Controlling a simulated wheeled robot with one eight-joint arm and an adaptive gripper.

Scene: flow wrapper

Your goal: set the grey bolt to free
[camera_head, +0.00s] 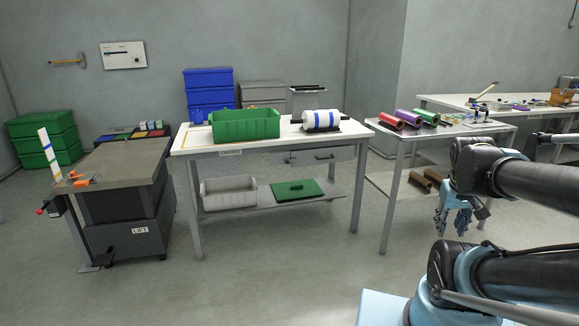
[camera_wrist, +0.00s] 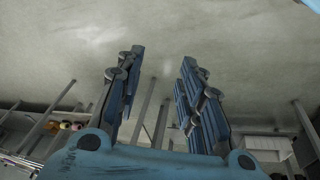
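I cannot surely pick out the grey bolt. A white wall panel (camera_head: 123,55) at the upper left carries a thin dark bar and small marks too small to read. A grey drawer unit (camera_head: 318,157) with a dark handle hangs under the middle table; small details beside the handle are unclear. My gripper (camera_head: 451,230) hangs over the floor at the right in the head view, well apart from the panel and drawer. In the wrist view my gripper (camera_wrist: 162,55) has its fingers apart with nothing between them.
The middle table (camera_head: 208,150) bears a green crate (camera_head: 245,125) and a white roll (camera_head: 321,120). A lift table (camera_head: 125,165) stands left. A side table (camera_head: 440,131) with coloured rolls stands near my arm. The floor in front is clear.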

